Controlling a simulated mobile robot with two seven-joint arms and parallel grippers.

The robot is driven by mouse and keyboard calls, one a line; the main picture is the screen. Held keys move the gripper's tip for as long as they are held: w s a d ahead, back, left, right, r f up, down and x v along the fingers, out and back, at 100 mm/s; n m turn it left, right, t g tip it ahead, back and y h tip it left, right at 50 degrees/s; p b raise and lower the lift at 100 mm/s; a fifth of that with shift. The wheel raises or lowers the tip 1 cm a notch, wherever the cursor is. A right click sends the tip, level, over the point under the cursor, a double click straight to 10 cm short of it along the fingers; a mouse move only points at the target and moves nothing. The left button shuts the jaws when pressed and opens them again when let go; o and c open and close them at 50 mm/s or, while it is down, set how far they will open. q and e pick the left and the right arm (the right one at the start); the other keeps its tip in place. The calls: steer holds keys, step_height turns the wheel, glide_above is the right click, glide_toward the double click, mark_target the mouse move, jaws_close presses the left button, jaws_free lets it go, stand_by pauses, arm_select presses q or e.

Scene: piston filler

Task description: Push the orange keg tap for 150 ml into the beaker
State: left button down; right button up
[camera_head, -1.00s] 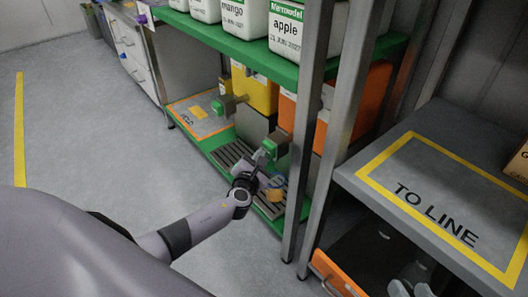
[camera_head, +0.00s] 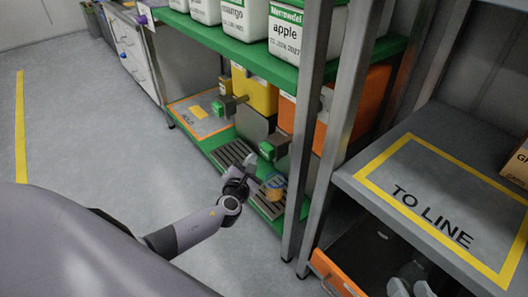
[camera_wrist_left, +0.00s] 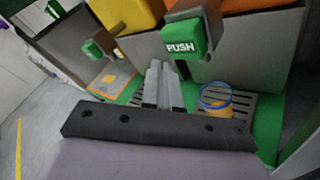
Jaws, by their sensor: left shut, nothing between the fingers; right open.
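The orange keg (camera_head: 345,112) stands at the right end of the lower shelf. Its tap has a green push pad (camera_head: 272,150), marked PUSH in the left wrist view (camera_wrist_left: 185,40). The beaker (camera_head: 275,187), with a blue rim and orange liquid, stands upright on the drip grate beneath it; it also shows in the left wrist view (camera_wrist_left: 216,99). My left gripper (camera_head: 250,172) is shut and empty, below and left of the pad, apart from it and from the beaker. My right gripper (camera_head: 411,284) is open at the bottom right edge, partly cut off.
A yellow keg (camera_head: 256,92) with its own green tap (camera_head: 223,106) stands to the left. A steel post (camera_head: 307,125) rises just right of the beaker. White jugs (camera_head: 293,30) stand on the green shelf above. The TO LINE table (camera_head: 365,180) is at right.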

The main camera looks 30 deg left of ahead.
arm_select(q)
steer(key=s, duration=0.1)
steer(key=s+a, duration=0.1)
steer(key=s+p, duration=0.1)
steer(key=shift+s+a, duration=0.25)
steer(key=shift+s, duration=0.15)
arm_select(e)
steer(key=shift+r, duration=0.7)
arm_select(q)
steer(key=shift+r, duration=0.1)
arm_select(e)
steer(key=shift+a, duration=0.1)
stand_by(2.4)
